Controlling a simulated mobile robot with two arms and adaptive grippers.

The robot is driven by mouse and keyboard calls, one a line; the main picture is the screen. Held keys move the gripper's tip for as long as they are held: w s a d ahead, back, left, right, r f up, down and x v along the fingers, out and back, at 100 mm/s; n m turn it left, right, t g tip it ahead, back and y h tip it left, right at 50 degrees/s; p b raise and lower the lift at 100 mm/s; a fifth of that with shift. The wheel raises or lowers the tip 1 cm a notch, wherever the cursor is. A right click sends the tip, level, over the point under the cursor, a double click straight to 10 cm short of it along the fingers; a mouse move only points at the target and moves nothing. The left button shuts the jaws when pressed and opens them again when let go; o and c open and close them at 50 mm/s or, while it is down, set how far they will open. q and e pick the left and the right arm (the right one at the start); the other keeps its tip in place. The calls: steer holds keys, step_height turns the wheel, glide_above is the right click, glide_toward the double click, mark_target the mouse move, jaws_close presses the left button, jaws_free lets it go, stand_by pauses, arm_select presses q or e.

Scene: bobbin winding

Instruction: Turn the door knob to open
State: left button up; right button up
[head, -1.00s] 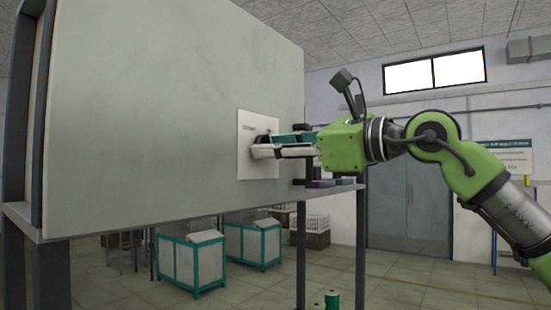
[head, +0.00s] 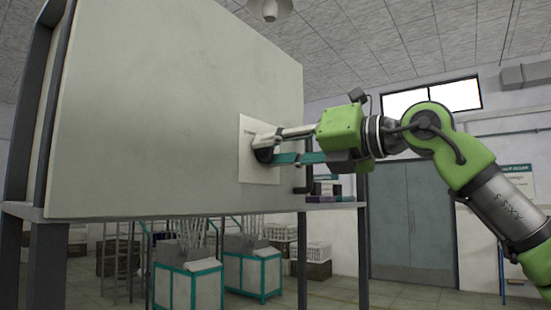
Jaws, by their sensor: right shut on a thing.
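The dark door knob (head: 264,155) sits on a pale square plate (head: 245,172) on the front of a large grey cabinet (head: 160,110). My right gripper (head: 266,147) reaches in from the right and is shut on the knob, one white finger above and one teal finger below. The fingers hide much of the knob. The grey front looks flush, with no gap that I can see. My left gripper is not in view.
The cabinet stands on a dark frame with a narrow ledge (head: 335,206) at its right, holding small dark and purple items (head: 325,192). Teal-edged bins (head: 188,284) stand below and behind. A grey double door (head: 412,220) is in the back wall.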

steer(key=shift+m+b, duration=0.45)
steer(key=shift+m, duration=0.85)
steer(key=shift+r+m, duration=0.1)
steer(key=shift+m, duration=0.2)
steer(key=o, duration=1.1)
steer(key=shift+d, duration=0.1)
steer(key=v, duration=1.1)
steer(key=shift+s+d, duration=0.25)
steer(key=shift+d, duration=0.05)
